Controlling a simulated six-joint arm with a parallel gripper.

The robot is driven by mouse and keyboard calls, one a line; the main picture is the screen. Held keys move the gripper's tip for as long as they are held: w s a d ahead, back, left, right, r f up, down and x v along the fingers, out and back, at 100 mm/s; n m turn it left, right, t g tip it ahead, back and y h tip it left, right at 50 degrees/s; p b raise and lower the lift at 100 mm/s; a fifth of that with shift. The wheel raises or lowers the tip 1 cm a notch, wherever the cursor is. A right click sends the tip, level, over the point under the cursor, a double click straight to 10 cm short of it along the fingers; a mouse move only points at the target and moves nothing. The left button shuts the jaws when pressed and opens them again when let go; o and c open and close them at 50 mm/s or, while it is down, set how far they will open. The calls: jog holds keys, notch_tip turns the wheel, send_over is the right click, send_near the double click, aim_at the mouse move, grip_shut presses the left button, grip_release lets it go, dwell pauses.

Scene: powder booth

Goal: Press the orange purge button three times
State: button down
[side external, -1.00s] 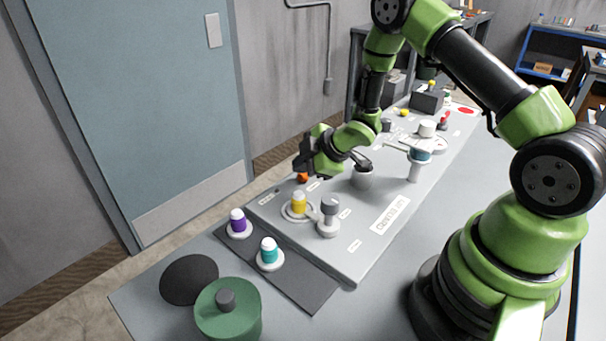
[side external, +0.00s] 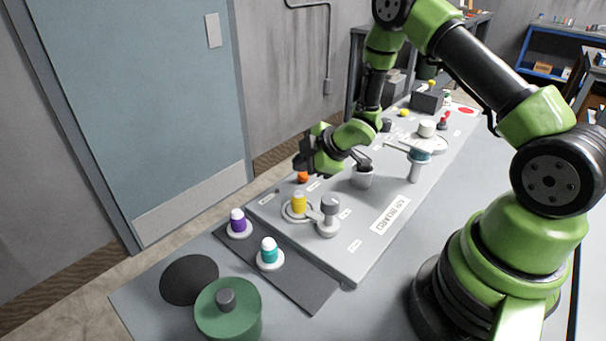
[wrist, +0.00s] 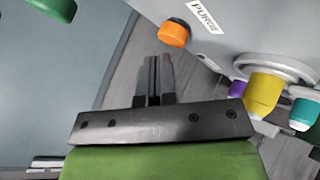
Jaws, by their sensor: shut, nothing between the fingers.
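The orange purge button (side external: 302,177) is on the light grey board, just below my gripper in the side view. In the wrist view the orange button (wrist: 173,33) stands beside a white label reading PURGE (wrist: 205,17). My gripper (side external: 302,158) is above the board. In the wrist view its dark fingers (wrist: 154,72) are together, with nothing between them. The fingertips appear close to the button but apart from it.
Purple (side external: 238,222) and teal (side external: 268,252) bottles stand on a dark strip in front. A grey cup (side external: 361,178) is right of the button. A green canister (side external: 228,312) stands at the near edge.

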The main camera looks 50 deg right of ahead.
aim_at(303, 176)
jog(key=shift+r, duration=0.4)
jog(key=shift+r, duration=2.5)
dwell(0.7)
notch_tip(303, 176, up, 4)
jog(key=shift+f, duration=0.1)
jog(key=shift+f, duration=0.15)
jog(key=shift+f, duration=4.3)
